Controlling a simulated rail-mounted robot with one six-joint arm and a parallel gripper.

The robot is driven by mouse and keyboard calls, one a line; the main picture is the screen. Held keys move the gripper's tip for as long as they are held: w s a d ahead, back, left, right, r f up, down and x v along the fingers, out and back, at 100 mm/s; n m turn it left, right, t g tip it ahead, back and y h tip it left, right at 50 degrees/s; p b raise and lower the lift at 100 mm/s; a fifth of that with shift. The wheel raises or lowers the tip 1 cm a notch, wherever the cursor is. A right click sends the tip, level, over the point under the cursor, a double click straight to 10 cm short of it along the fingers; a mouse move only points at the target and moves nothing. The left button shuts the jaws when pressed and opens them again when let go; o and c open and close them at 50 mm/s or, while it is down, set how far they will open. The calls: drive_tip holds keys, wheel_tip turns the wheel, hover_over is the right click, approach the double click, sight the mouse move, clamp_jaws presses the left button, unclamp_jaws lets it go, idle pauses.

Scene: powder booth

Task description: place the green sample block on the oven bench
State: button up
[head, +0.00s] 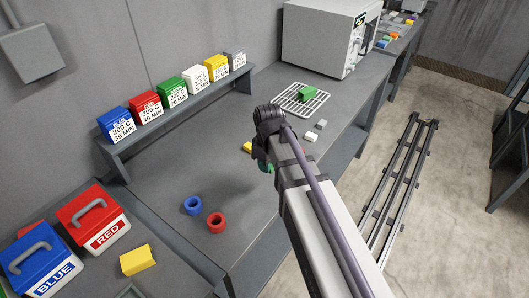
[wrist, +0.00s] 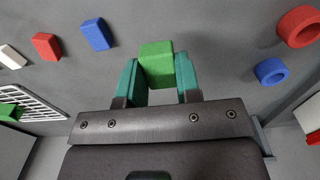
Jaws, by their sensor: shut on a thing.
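My gripper (wrist: 158,82) has teal fingers, shut on a green block (wrist: 157,62) in the wrist view. In the head view my arm hides the block and most of the gripper; a bit of teal finger shows. The grey bench top (head: 345,98) lies below, and I cannot tell whether the block touches it. Another green block (head: 308,94) rests on a wire rack (head: 285,98) in front of the white oven (head: 325,38); its edge shows in the wrist view (wrist: 9,111).
A blue ring (head: 193,206) and red ring (head: 216,222) lie on the bench. A red block (wrist: 46,46), blue block (wrist: 97,34) and white block (head: 310,137) lie between gripper and rack. Labelled boxes line a shelf (head: 185,112). Bare bench shows around the rings.

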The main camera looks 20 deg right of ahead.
sight(267, 186)
wheel_tip(267, 186, down, 10)
drive_tip(key=b, duration=0.8)
drive_tip(key=shift+r, duration=0.5)
drive_tip(key=shift+f, duration=0.25)
drive_tip(key=o, duration=1)
drive_tip(key=shift+c, duration=0.2)
wheel_tip(267, 186, up, 13)
drive_tip(key=p, duration=1.2)
drive_tip(key=shift+f+p, duration=0.1)
drive_tip(key=shift+p, duration=0.3)
drive_tip(key=s+m, duration=0.7)
drive_tip(key=s, duration=0.3)
drive_tip(key=shift+f+m, duration=0.15)
drive_tip(key=shift+m, duration=0.25)
